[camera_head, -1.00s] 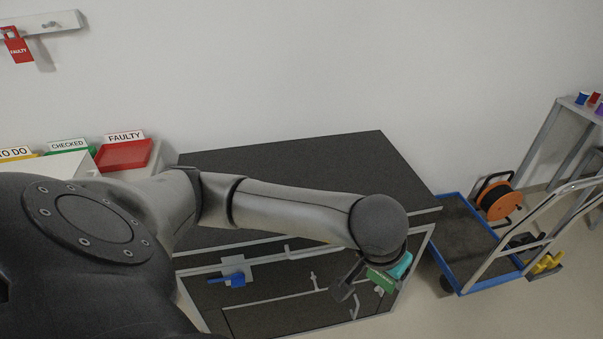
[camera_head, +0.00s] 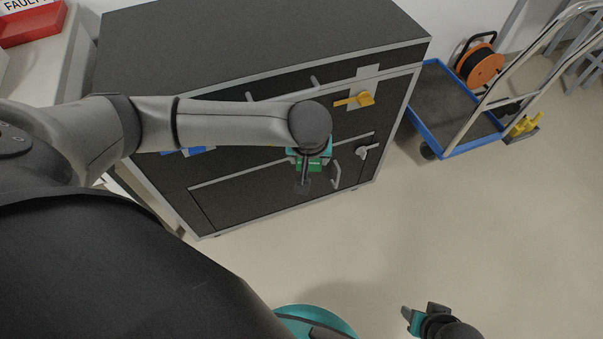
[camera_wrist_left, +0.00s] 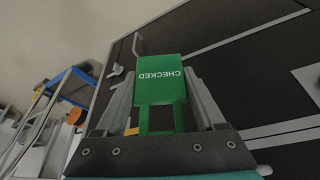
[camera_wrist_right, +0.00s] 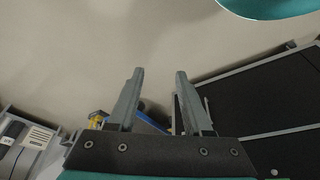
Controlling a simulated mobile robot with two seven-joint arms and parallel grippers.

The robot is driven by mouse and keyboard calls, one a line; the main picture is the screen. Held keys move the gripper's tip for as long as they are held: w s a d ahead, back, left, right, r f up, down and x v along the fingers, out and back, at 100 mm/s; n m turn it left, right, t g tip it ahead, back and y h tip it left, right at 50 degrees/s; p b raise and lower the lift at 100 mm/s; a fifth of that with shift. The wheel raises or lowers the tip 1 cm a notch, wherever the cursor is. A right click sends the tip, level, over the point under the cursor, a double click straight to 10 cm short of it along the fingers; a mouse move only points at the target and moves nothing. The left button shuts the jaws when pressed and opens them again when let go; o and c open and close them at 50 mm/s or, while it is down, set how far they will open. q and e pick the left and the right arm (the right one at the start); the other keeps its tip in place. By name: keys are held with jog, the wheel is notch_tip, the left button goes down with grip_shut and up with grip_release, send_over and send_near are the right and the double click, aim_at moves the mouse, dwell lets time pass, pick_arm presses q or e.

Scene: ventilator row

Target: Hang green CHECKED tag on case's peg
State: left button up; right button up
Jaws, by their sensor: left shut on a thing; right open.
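The green CHECKED tag (camera_wrist_left: 160,68) is between the fingers of my left gripper (camera_head: 303,184), which is shut on it. In the left wrist view its lettering is upside down. In the head view the tag (camera_head: 308,165) is partly hidden by my wrist, in front of the dark case (camera_head: 260,172) with silver edges. I cannot tell whether it touches the case. Small grey fittings (camera_head: 315,82) stick out of the case's upper front; I cannot tell which is the peg. My right gripper (camera_wrist_right: 160,72) is open and empty, over the floor in the head view.
The case front has a yellow lever (camera_head: 355,99), a blue lever (camera_head: 197,149), a grey latch (camera_head: 362,152) and a handle (camera_head: 336,175). A red tray (camera_head: 30,25) is top left.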

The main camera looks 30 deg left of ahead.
pick_arm(q)
notch_tip(320, 180, down, 9)
jog(key=a+n+b, duration=0.1)
jog(key=a+b, duration=0.1)
jog(key=b, duration=0.3)
pick_arm(e)
jog(key=shift+r+t+b, duration=0.8)
jog(key=shift+r, duration=2.55)
pick_arm(q)
jog(key=w+a+f+b, duration=0.2)
jog(key=w+a+b, duration=0.2)
jog(key=w+a, duration=0.3)
jog(key=shift+a+f+n+y+b, duration=0.3)
jog(key=shift+a+f+n+y, duration=0.05)
jog(key=shift+f+n+y, duration=0.05)
pick_arm(e)
jog(key=w+a+t+y, duration=0.4)
jog(key=w+a+t, duration=0.2)
jog(key=a+t, duration=0.2)
jog(key=shift+a+r+y, duration=0.3)
jog(key=shift+a+r, duration=0.15)
jog(key=shift+a, duration=0.3)
jog(key=shift+w, duration=0.1)
pick_arm(q)
jog(key=o, duration=1.3)
